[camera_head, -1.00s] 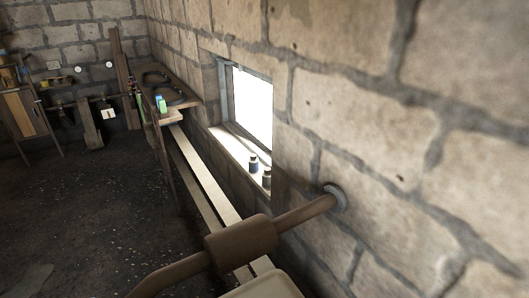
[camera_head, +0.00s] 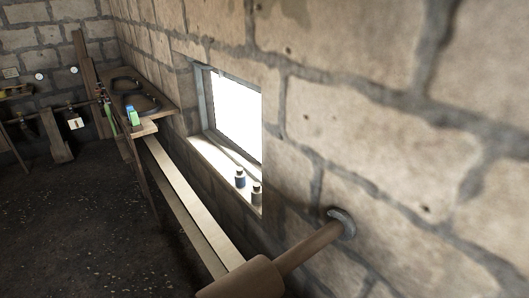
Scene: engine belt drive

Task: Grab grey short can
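Two small containers stand upright on the window sill. One is dark and bluish (camera_head: 240,178). The other is greyish (camera_head: 256,194) and stands nearer, to its right. Both look like small bottles or jars, and I cannot tell whether either is the grey short can. No other thing in view is clearly that can. Neither of my grippers is in view.
The window sill (camera_head: 207,151) is in the stone wall. A workbench (camera_head: 159,112) with a green and blue item (camera_head: 134,117) stands beyond. A brown pipe (camera_head: 308,250) juts from the wall in front. Dark floor (camera_head: 80,225) at left looks clear.

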